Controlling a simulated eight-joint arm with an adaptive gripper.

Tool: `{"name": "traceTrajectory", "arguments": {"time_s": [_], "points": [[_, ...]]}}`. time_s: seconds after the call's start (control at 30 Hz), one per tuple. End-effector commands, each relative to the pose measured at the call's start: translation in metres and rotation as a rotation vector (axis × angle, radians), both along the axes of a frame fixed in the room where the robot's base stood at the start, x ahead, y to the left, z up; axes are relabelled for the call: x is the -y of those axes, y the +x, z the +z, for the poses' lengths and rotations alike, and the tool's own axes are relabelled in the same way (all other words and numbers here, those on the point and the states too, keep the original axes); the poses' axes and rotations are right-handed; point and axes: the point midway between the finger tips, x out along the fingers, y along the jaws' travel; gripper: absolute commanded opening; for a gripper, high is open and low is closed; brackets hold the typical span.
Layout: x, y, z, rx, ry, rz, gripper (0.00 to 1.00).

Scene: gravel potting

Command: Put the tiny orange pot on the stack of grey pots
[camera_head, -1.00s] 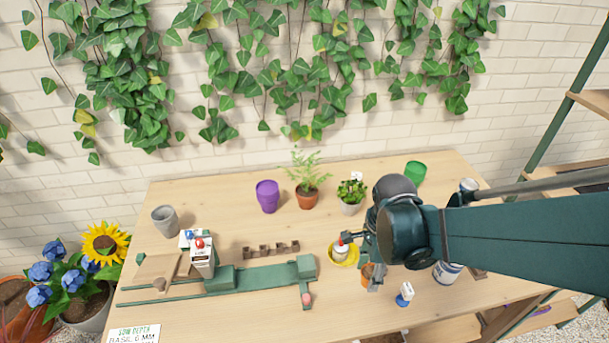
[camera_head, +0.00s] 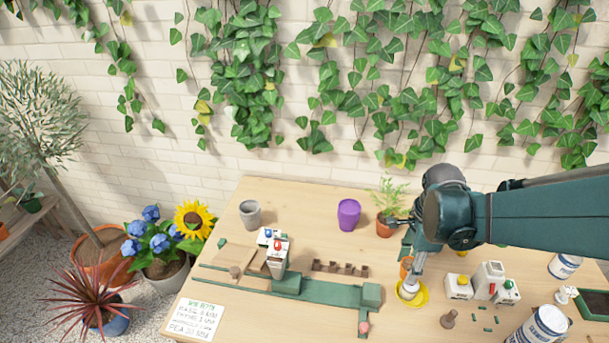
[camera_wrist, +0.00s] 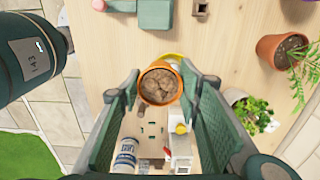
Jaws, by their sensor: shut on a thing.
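The tiny orange pot (camera_head: 405,266) is held in my gripper (camera_head: 408,274), just behind the yellow saucer in the head view. In the wrist view the orange pot (camera_wrist: 160,98) is between the two fingers of my gripper (camera_wrist: 160,88), its open top facing the camera and filled with brown lumps. The pot looks raised off the table. The grey pots (camera_head: 250,215) stand upright at the back left of the table, well left of my gripper. I cannot tell from here how many are nested. The wrist view does not show them.
A purple pot (camera_head: 348,213) and fern pot (camera_head: 384,228) stand behind. The yellow saucer (camera_head: 424,294) is close by.

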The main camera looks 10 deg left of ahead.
Motion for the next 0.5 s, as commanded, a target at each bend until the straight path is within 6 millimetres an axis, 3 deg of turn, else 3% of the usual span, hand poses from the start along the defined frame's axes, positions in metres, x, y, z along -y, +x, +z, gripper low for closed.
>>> {"name": "traceTrajectory", "arguments": {"time_s": [0.1,0.5], "points": [[-0.022,0.027,0.012,0.0,0.0,0.038,0.21],[-0.105,0.106,0.037,0.0,0.0,0.159,0.21]]}}
